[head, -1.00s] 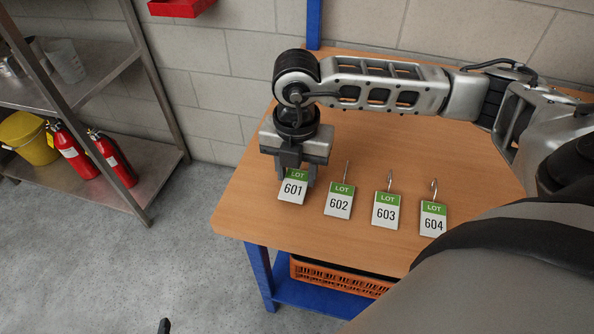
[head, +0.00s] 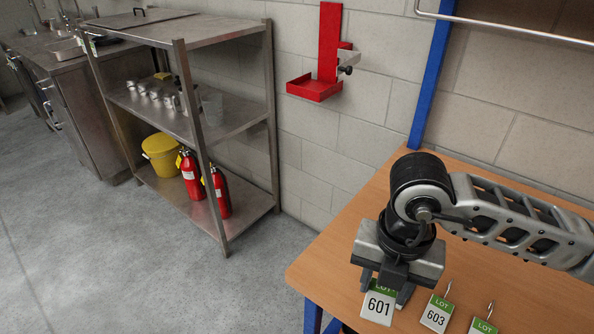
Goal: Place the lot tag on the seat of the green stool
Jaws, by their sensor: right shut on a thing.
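My right gripper (head: 390,286) is shut on the white and green lot tag 601 (head: 378,307). It holds the tag over the left part of the wooden tabletop (head: 335,262). The tag's number faces me and its upper edge is between the fingers. I cannot tell how high it is above the table. The green stool is not in view. My left gripper is not in view.
Lot tag 603 (head: 436,313) and another tag (head: 482,327), cut by the frame edge, lie right of the gripper. A metal shelf (head: 210,35) with red extinguishers (head: 191,176) and a yellow bucket (head: 160,154) stands left. Open floor (head: 120,250) lies before it.

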